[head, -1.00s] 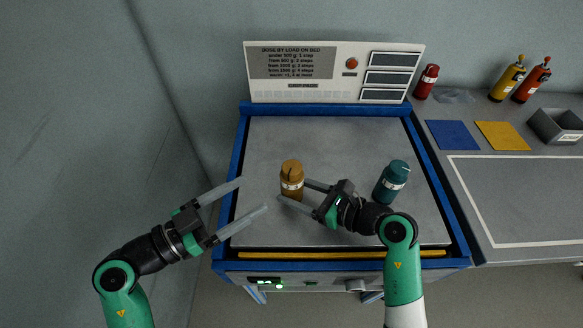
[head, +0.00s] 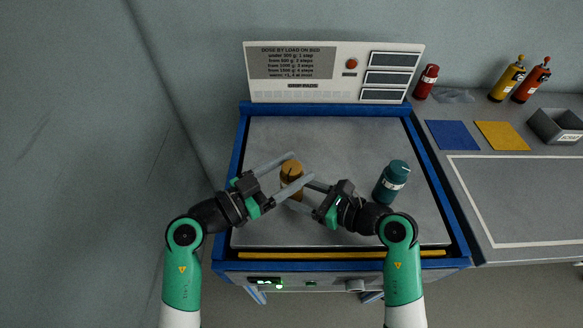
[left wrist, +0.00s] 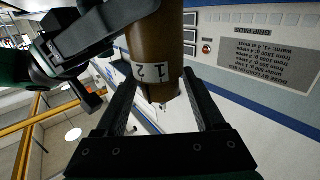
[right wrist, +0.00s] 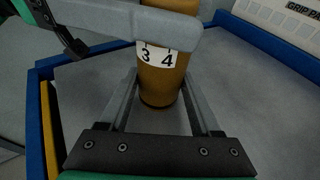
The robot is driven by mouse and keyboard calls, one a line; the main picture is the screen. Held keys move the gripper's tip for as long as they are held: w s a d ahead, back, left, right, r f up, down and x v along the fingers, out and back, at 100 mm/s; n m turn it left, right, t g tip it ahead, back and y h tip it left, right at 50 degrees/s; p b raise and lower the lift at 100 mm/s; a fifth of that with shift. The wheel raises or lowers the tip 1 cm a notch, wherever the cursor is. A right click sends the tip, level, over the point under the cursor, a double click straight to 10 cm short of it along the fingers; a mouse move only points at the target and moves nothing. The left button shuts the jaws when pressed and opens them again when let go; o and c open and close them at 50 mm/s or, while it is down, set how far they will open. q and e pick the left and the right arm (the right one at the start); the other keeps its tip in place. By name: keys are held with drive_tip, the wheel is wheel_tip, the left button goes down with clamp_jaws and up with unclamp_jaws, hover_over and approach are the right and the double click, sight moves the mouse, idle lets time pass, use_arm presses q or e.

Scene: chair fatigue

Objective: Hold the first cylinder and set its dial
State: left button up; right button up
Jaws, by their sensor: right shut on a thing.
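An orange-brown cylinder (head: 291,173) stands upright on the grey bed, left of its middle. It has a white band with numbers; 3 and 4 show in the right wrist view (right wrist: 158,75), and 1 and 2 in the left wrist view (left wrist: 155,75). My right gripper (head: 296,191) is shut on its lower body from the right. My left gripper (head: 302,167) is open, with its fingers on either side of the cylinder's upper part. The left fingers hide part of the cylinder in the head view. A teal cylinder (head: 391,182) stands at the right of the bed.
A panel (head: 334,88) with dosing text, a red button and displays stands behind the bed (head: 335,135). The right-hand bench (head: 500,200) holds red, yellow and orange bottles, blue and yellow mats and a grey bin (head: 556,127).

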use_arm(q)
clamp_jaws()
drive_tip(key=shift+d+f+n+t+y, duration=0.1)
drive_tip(key=shift+n+t+y, duration=1)
drive_tip(key=shift+t+y, duration=0.15)
drive_tip(key=shift+n+t+y, duration=1.05)
drive_tip(key=shift+n+y, duration=0.05)
drive_tip(key=shift+y, duration=0.25)
drive_tip(key=shift+o, duration=1.3)
unclamp_jaws()
drive_tip(key=v, duration=1.2)
